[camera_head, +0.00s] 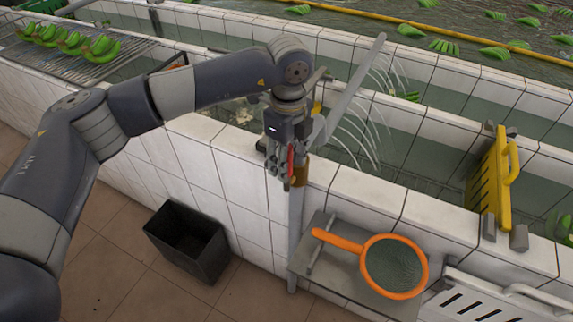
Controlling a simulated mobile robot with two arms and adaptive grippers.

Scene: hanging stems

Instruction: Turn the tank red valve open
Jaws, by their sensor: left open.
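The red valve (291,161) is a small red handle on a brass-coloured fitting (300,173) by the grey pipe at the tank wall. My left arm reaches in from the left, and its gripper (280,172) points down right at the valve. The gripper is open, with its fingers beside the red handle. The fingers partly hide the handle, so I cannot tell whether they touch it. Thin curved white streams show beside the slanted grey pipe (352,85) over the tank. My right gripper is not in view.
White tiled tank walls (370,200) run across the view. An orange strainer (393,266) lies on a metal shelf below the valve. A black bin (188,243) stands on the floor. A yellow slotted panel (490,185) stands at the right. Green bananas (100,48) lie on a rack.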

